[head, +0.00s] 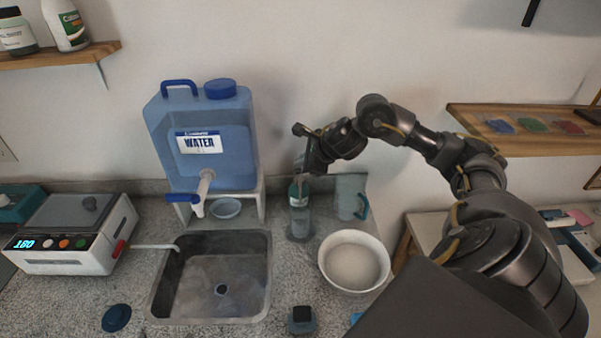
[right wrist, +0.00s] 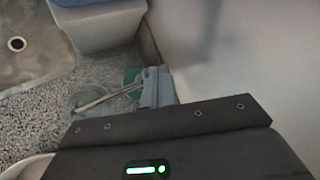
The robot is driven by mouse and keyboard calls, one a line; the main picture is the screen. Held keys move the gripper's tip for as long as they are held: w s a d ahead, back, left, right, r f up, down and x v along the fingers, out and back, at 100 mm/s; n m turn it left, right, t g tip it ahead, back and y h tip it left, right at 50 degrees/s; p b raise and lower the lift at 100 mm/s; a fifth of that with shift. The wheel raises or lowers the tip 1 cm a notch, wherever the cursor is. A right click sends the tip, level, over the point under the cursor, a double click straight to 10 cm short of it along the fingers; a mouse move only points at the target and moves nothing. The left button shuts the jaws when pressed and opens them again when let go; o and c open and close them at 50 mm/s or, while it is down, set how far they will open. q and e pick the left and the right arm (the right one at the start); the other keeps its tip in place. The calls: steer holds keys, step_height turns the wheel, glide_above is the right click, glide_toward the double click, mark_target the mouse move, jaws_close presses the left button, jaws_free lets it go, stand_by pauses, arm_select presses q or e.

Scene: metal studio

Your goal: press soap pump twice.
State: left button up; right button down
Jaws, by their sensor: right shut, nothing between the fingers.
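The soap pump bottle (head: 299,217) is clear with a teal collar. It stands upright on the counter, right of the sink in the head view. My right gripper (head: 303,180) points down directly over its top and hides the pump head. The fingers are shut with nothing between them. I cannot tell whether they touch the pump or how far it is pressed. In the right wrist view the clear bottle (right wrist: 92,93) shows with a thin tube, and its teal top lies against a grey block that looks like my fingertips (right wrist: 156,88). My left gripper is not in view.
A blue water tank (head: 228,155) on a stand is left of the bottle, behind the sink (head: 177,290). A grey-blue jug (head: 349,192) stands close on the bottle's right. A white bowl (head: 354,262) is in front right. A small dark-topped item (head: 302,318) sits nearer.

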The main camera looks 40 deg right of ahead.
steer(key=shift+r+p, duration=2.3)
steer(key=shift+r, duration=0.75)
steer(key=shift+f, duration=0.1)
